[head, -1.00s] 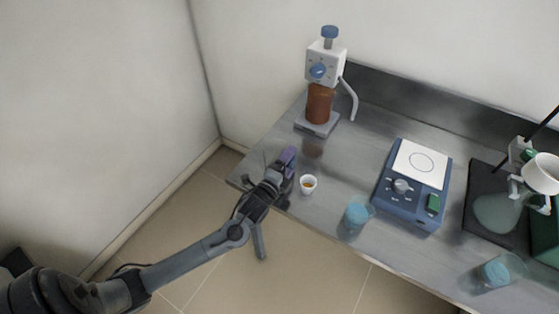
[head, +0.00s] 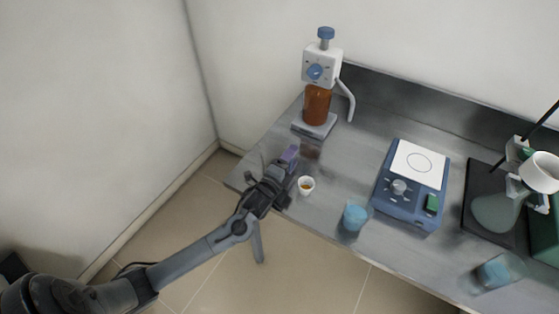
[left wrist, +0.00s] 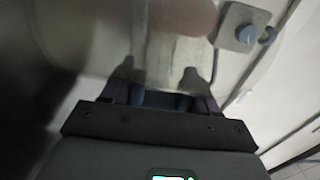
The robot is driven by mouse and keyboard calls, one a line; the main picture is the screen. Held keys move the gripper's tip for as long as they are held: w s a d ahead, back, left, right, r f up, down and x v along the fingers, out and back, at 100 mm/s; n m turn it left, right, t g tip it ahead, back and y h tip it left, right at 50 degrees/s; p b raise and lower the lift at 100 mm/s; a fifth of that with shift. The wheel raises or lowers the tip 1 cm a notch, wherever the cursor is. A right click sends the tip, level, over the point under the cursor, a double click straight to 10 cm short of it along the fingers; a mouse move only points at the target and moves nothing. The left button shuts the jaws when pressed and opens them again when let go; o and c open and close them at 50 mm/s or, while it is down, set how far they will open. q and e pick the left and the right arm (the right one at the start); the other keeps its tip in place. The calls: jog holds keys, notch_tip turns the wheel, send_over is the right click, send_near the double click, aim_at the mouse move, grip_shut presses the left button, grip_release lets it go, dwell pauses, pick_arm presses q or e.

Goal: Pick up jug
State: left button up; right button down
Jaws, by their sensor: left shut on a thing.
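My left gripper (head: 275,168) is at the left front corner of the bench, its purple-grey fingers pointing toward the back. In the left wrist view the fingers (left wrist: 160,85) are shut on a clear, see-through vessel (left wrist: 165,58), which I take to be the jug. Its outline is blurred there, and in the head view it is barely visible around the fingers. I cannot tell whether its base touches the bench. My right gripper is not in view.
A small white cup (head: 306,186) stands just right of the gripper. An amber bottle with a dispenser (head: 317,104) stands behind. A blue-filled beaker (head: 355,217), a blue stirrer (head: 413,184) and a flask stand (head: 488,205) are further right. The metal bench (head: 340,165) has its front edge close by.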

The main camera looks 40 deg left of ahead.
pick_arm(q)
jog(key=shift+r, duration=0.1)
jog(key=shift+r, duration=0.45)
jog(key=d+r+p, duration=0.3)
jog(key=d+r, duration=0.7)
jog(key=d, duration=0.1)
jog(key=shift+d, duration=0.3)
jog(key=shift+s, duration=0.1)
jog(key=o, duration=0.6)
jog(key=c, duration=0.5)
